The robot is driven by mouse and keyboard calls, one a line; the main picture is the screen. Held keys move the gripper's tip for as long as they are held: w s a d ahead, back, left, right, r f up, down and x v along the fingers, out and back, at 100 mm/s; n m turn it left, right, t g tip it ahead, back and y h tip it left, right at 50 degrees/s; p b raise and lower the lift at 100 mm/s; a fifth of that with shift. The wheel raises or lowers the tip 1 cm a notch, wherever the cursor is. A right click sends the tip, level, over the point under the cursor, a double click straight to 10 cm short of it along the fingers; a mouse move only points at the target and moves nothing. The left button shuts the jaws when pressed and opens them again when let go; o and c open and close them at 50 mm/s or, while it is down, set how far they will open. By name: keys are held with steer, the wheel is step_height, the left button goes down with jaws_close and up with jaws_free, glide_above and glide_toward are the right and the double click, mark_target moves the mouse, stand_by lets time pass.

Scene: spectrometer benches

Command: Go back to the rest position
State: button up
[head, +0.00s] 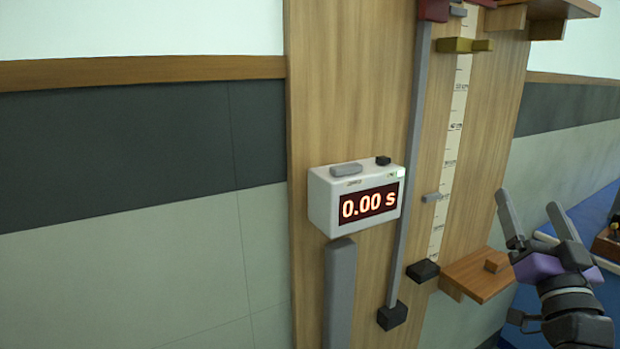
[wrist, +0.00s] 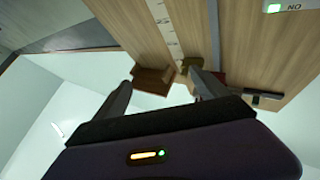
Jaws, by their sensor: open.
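My gripper (head: 532,222) is at the lower right of the head view, with its two fingers spread apart and nothing between them. It also shows in the wrist view (wrist: 163,92), where the open fingers point toward the wooden board. The board (head: 305,120) stands upright and carries a vertical ruler strip (head: 449,152) and a grey rail (head: 410,165). In the head view my gripper appears to the right of the board. I cannot tell its exact distance from it.
A white timer (head: 323,204) reading 0.00 s is fixed to the board. A small wooden shelf (head: 475,281) juts out at the lower right, close to my gripper in the picture. A yellow block (head: 462,46) sits high beside the ruler. A blue surface (head: 590,213) lies at the right.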

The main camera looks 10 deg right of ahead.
steer(key=s+a+f+n+g+y+b, duration=0.1)
steer(key=s+a+f, duration=0.6)
steer(key=f, duration=0.2)
steer(key=s+a+f+n+y, duration=0.2)
steer(key=s+a+f, duration=0.5)
steer(key=f, duration=0.3)
steer(key=s+a+f+n+g+y, duration=0.1)
steer(key=s+a+f+g, duration=0.1)
steer(key=s, duration=0.5)
steer(key=s+a+f+n+g+y+b, duration=0.1)
steer(key=s+a+f+g+y, duration=0.1)
steer(key=s+a+f, duration=0.3)
steer(key=s+a+f+n+g+y, duration=0.2)
steer(key=s+a+f, duration=0.2)
steer(key=s, duration=0.7)
step_height(320, 180, down, 2)
steer(key=shift+f+b, duration=0.25)
steer(key=shift+b, duration=0.1)
steer(key=shift+s, duration=0.1)
steer(key=shift+c, duration=0.4)
